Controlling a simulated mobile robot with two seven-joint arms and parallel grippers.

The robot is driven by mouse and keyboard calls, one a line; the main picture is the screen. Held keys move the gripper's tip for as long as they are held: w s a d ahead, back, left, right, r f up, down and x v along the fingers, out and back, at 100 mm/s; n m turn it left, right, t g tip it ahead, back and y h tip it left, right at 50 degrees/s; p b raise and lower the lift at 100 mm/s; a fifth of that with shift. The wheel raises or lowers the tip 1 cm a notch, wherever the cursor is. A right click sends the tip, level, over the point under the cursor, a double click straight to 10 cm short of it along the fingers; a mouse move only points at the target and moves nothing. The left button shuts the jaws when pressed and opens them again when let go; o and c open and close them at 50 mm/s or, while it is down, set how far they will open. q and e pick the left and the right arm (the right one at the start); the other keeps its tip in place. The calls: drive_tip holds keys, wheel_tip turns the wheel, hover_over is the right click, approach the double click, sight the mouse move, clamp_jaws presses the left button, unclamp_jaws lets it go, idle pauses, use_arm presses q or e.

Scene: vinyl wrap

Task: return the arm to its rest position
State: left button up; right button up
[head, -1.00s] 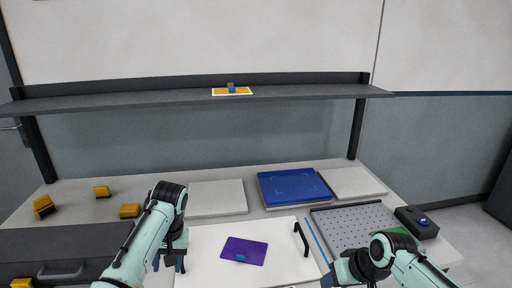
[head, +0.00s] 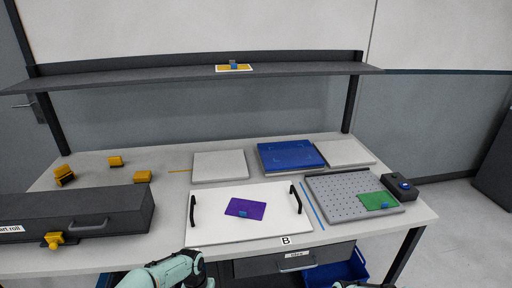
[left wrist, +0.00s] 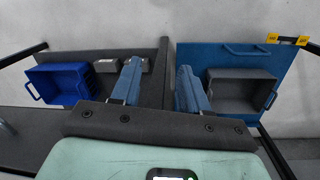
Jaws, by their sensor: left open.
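My left arm (head: 170,271) shows at the bottom edge of the head view, in front of the table's front edge. Its gripper is out of the head view. In the left wrist view my left gripper (left wrist: 159,88) is open, with its two blue fingers apart and nothing between them. My right arm (head: 352,286) shows only as a sliver at the bottom edge of the head view, and its gripper is hidden below the frame.
A white board (head: 220,229) with black handles carries a purple card (head: 246,207). A perforated grey tray (head: 342,192) holds a green card (head: 377,201). A dark case (head: 110,219) stands at left. The left wrist view shows a blue bin (left wrist: 62,81) and a grey bin (left wrist: 240,86).

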use_arm(q)
drive_tip(key=s+d+f+n+h+p, duration=0.2)
drive_tip(key=s+d+f+h, duration=0.1)
drive_tip(key=s+f, duration=1.1)
use_arm(e)
drive_tip(key=s+a+f+m+g, duration=0.2)
drive_tip(key=s+f, duration=1)
drive_tip(key=f, duration=0.1)
use_arm(q)
drive_tip(key=s+d+n+p, duration=0.1)
drive_tip(key=s+n, duration=0.1)
drive_tip(key=s, duration=1.6)
drive_tip(key=shift+s+d+r+n, duration=0.2)
drive_tip(key=shift+s+r+n, duration=0.1)
drive_tip(key=shift+r, duration=0.1)
use_arm(e)
drive_tip(key=s+a+f+m+g+y, duration=0.1)
drive_tip(key=s+a+f+m, duration=0.1)
drive_tip(key=s, duration=1.2)
drive_tip(key=shift+s+a+f, duration=0.35)
drive_tip(key=shift+f, duration=0.2)
